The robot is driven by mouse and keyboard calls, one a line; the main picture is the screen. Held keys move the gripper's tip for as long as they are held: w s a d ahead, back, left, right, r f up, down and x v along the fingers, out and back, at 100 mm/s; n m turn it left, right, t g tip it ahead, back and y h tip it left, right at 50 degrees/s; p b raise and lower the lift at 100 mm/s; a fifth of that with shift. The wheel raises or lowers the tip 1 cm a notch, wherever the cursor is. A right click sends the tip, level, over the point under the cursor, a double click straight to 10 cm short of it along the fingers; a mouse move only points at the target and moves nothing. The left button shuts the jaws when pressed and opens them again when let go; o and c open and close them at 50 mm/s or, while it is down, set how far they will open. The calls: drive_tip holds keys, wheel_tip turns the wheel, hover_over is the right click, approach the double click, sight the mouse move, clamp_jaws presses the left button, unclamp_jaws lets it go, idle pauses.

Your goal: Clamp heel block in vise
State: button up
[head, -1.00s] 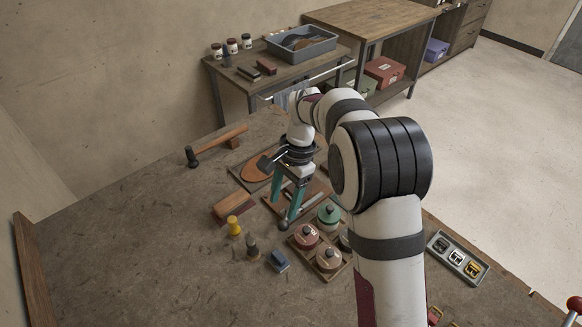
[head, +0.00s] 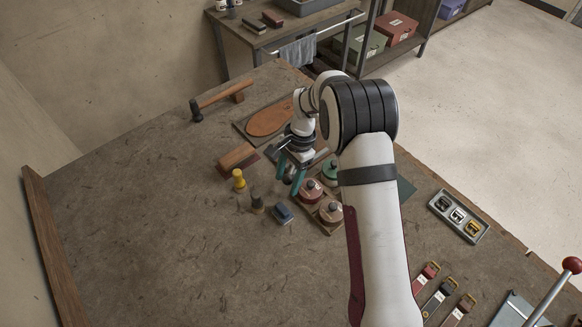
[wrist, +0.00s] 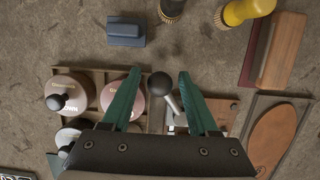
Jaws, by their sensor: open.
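My gripper (head: 289,174) is open over the workbench, its teal fingers pointing down. In the wrist view my gripper (wrist: 160,73) has a dark ball-ended metal rod (wrist: 161,84) showing between its fingers; no grip on it shows. A wooden block with a dark red side (head: 238,157) lies left of the gripper in the head view; it is also in the wrist view (wrist: 281,48), apart from the fingers. I cannot tell whether it is the heel block. No vise is clearly recognisable; my arm and gripper hide part of the bench.
Round-lidded tins (head: 311,190) in a wooden tray stand close to the gripper. A yellow-handled piece (head: 238,179) and a blue block (head: 282,213) are nearby. A brown sole (head: 270,119) and a hammer (head: 218,97) lie behind. The bench's left area is clear.

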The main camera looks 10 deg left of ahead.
drive_tip(key=shift+c, duration=1.4)
drive_tip(key=shift+a, duration=0.1)
drive_tip(key=shift+w+a, duration=0.3)
drive_tip(key=shift+a, duration=0.25)
drive_tip(key=shift+w+a, duration=0.25)
drive_tip(key=shift+a, duration=0.3)
drive_tip(key=shift+w+a, duration=0.85)
drive_tip(key=shift+a, duration=0.05)
